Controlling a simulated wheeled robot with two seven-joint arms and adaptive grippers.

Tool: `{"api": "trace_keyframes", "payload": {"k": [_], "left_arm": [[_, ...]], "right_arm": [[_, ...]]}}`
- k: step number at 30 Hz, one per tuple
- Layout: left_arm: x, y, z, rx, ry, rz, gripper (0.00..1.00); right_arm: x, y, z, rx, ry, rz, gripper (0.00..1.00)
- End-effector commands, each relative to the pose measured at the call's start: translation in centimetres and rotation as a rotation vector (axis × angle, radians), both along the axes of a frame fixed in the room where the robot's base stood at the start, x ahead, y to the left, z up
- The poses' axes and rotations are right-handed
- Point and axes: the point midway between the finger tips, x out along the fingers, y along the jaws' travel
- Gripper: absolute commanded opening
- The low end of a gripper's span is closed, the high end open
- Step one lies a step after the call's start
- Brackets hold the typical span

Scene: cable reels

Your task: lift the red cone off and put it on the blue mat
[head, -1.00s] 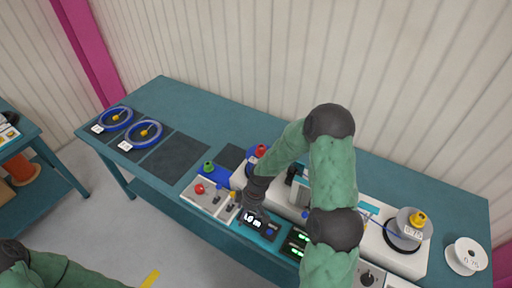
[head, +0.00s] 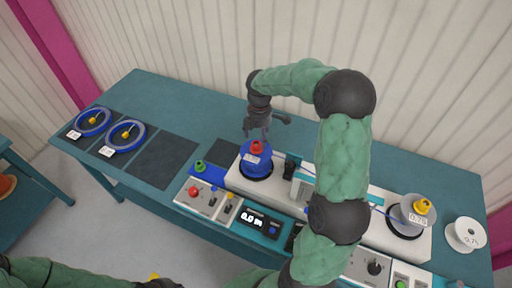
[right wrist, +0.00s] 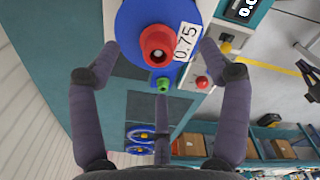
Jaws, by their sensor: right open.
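The red cone (head: 256,147) stands on top of the blue reel (head: 256,162) at the left end of the white machine. My right gripper (head: 262,128) is just above and behind the cone, open and empty. In the right wrist view the red cone (right wrist: 157,45) shows between the spread fingers, apart from them. The blue mat (head: 210,173) lies left of the reel, with a green cone (head: 200,167) on its left part. My left arm shows at the bottom left of the head view; a dark claw-like part, probably my left gripper (right wrist: 311,78), shows at the right wrist view's edge.
A control box with a red button (head: 193,191) and a display unit (head: 254,220) stand in front of the reel. A grey reel with a yellow cone (head: 422,206) sits at the machine's right end. Two blue cable coils (head: 127,137) lie on dark mats at left.

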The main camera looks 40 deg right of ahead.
Motion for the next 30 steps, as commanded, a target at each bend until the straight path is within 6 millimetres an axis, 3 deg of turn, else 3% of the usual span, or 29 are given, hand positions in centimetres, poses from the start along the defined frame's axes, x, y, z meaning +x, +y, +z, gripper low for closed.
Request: {"api": "trace_keyframes", "payload": {"k": [10,18,26,30], "left_arm": [[0.1,0.0,-0.2,0.001,-0.003,0.001,0.00],[0.1,0.0,-0.6,0.000,-0.002,0.001,0.00],[0.1,0.0,-0.6,0.000,-0.002,0.001,0.00],[0.1,0.0,-0.6,0.000,-0.002,0.001,0.00]], "right_arm": [[0.1,0.2,-2.4,0.002,0.004,0.000,0.77],[0.4,0.5,-6.0,0.003,0.002,0.000,0.77],[0.5,0.5,-6.5,0.002,0.000,0.000,0.77],[0.4,0.5,-6.5,0.002,0.000,0.000,0.43]]}}
